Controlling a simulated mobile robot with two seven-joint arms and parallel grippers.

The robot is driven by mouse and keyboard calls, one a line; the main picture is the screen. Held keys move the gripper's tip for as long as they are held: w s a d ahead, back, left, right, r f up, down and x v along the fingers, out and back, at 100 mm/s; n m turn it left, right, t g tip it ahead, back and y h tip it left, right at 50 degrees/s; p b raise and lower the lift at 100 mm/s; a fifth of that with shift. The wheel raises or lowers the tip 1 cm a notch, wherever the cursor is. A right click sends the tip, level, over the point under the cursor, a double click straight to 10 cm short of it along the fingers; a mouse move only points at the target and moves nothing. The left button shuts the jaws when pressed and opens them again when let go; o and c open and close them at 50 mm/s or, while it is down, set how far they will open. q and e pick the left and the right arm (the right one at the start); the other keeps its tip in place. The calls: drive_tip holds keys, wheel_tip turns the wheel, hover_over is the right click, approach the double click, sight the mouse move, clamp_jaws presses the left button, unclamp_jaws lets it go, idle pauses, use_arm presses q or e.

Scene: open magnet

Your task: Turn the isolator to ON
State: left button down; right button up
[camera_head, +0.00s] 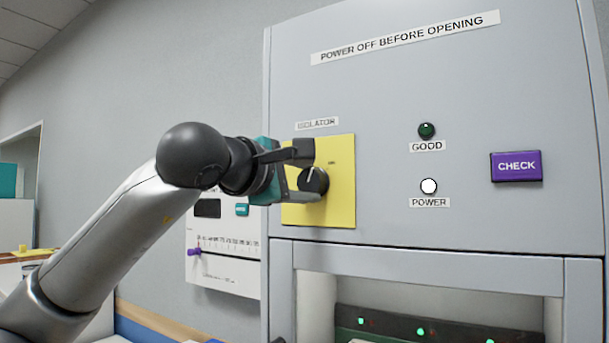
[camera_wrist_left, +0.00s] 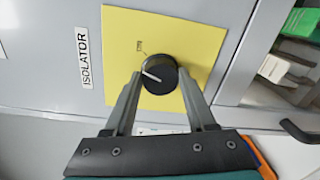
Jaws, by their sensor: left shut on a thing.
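The isolator is a round black knob (camera_head: 316,184) on a yellow plate (camera_head: 342,205), under an ISOLATOR label (camera_head: 317,124). My left gripper (camera_head: 306,172) is shut on the knob, with one finger above and one below it. In the left wrist view the fingers of my left gripper (camera_wrist_left: 161,78) sit on both sides of the knob (camera_wrist_left: 160,74). The knob's white mark points towards the ISOLATOR label, roughly up on the panel. A small mark on the plate (camera_wrist_left: 205,30) sits off to one side of the pointer; its text is too small to read. My right gripper is not in view.
A dark green GOOD lamp (camera_head: 426,130), a white lit POWER lamp (camera_head: 429,186) and a purple CHECK button (camera_head: 516,166) are on the grey panel to the right. A white wall unit with a purple slider (camera_head: 194,252) hangs at left, behind my arm.

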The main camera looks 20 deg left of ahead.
use_arm(q)
drive_tip(key=m, duration=0.4)
drive_tip(key=shift+m+p, duration=0.3)
drive_tip(key=shift+p, duration=0.1)
idle(0.4)
drive_tip(key=shift+c, duration=1.1)
unclamp_jaws()
drive_tip(key=s+a+b, duration=0.1)
drive_tip(key=s+a, duration=0.1)
drive_tip(key=s, duration=1.3)
drive_tip(key=shift+a+r, duration=0.15)
drive_tip(key=shift+r, duration=0.25)
